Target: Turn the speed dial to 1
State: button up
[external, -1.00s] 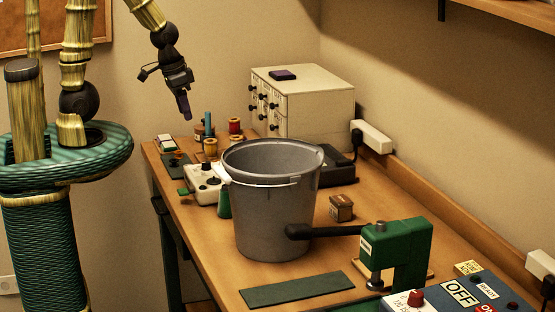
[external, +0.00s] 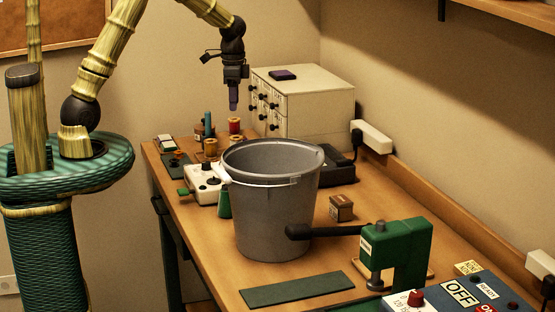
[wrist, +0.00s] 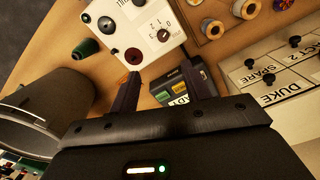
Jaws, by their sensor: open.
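A cream control box stands on the table, left of the bucket in the external view (external: 198,190); it is also at the top of the wrist view (wrist: 122,22). The speed dial (wrist: 163,35) is a small dark knob on it, ringed by the numbers 0 to 3, upside down in the wrist view. Its exact setting is too small to read. The box also carries a dark red round button (wrist: 133,56) and dark knobs. My gripper (external: 233,106) is open and empty, above the table behind the box. In the wrist view its fingertips (wrist: 160,71) point toward the dial, apart from it.
A grey bucket (external: 270,215) stands close to the control box. A cream drawer cabinet (external: 320,105) is behind at right, with thread spools (external: 234,126) near it. A dark device with coloured labels (wrist: 178,90) lies below my fingers. A green press (external: 398,250) is at the front right.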

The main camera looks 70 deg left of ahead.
jog(key=shift+w+a, duration=0.25)
jog(key=shift+a, duration=0.05)
notch_tip(320, 180, down, 18)
jog(key=p, duration=0.3)
jog(key=shift+r+p, duration=0.25)
jog(key=shift+p, duration=0.05)
jog(key=c, duration=1)
